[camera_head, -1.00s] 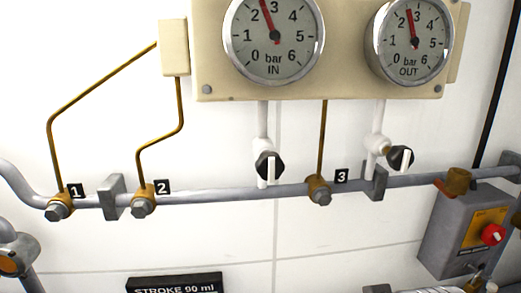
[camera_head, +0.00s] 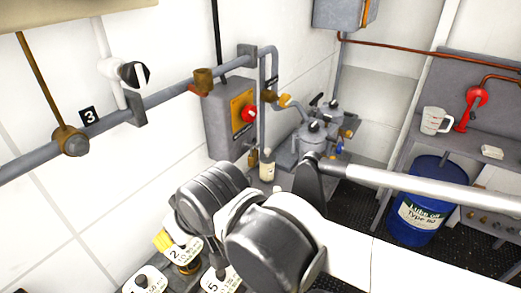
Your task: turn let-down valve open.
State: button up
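No label legible here marks a let-down valve, so I cannot tell which fitting it is. A small valve with a black and white knob (camera_head: 133,73) sits on a white riser above the grey pipe. A grey box (camera_head: 227,124) on the wall carries a yellow plate and a red knob (camera_head: 248,114). Part of my arm crosses the lower middle and right; my gripper's fingers do not show.
The grey pipe (camera_head: 172,91) runs along the white wall past a brass fitting marked 3 (camera_head: 71,141). A blue drum (camera_head: 420,205), white jug (camera_head: 435,121) and red handle (camera_head: 471,107) are at right.

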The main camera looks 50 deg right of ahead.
aim_at(285, 99)
jog(key=z, duration=1.2)
